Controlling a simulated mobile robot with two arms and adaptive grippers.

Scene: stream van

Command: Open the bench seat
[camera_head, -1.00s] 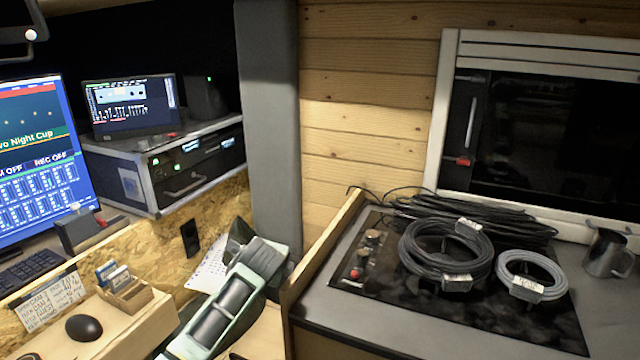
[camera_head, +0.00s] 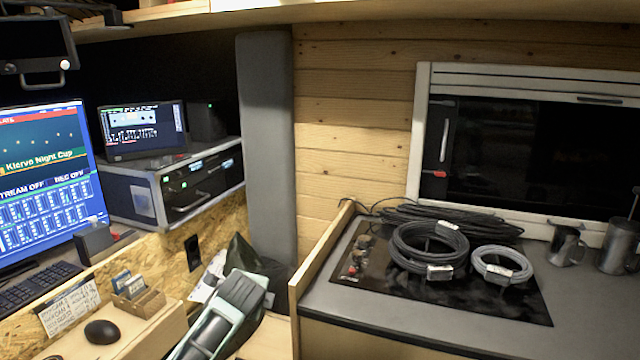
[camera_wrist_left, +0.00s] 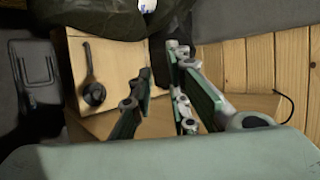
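Pale wooden panels that look like the bench seat show low in the head view (camera_head: 268,338), beside the counter's end board. In the left wrist view a pale wood panel (camera_wrist_left: 118,58) carries a black round-ended piece (camera_wrist_left: 92,88), perhaps a latch or pull; I cannot tell. My left gripper (camera_wrist_left: 162,68) is over the wood, its two fingers apart and nothing visible between them. The black piece lies left of the fingers. In the head view my pale green left arm reaches in from the bottom, and its fingers are hidden. My right gripper is not in view.
The counter (camera_head: 400,325) at right holds a black hob (camera_head: 480,302) with coiled cables (camera_head: 430,248) and metal mugs (camera_head: 565,245). Its wooden end board (camera_head: 318,252) stands close to my arm. A desk with a mouse (camera_head: 102,331) and a card box (camera_head: 138,299) is at left.

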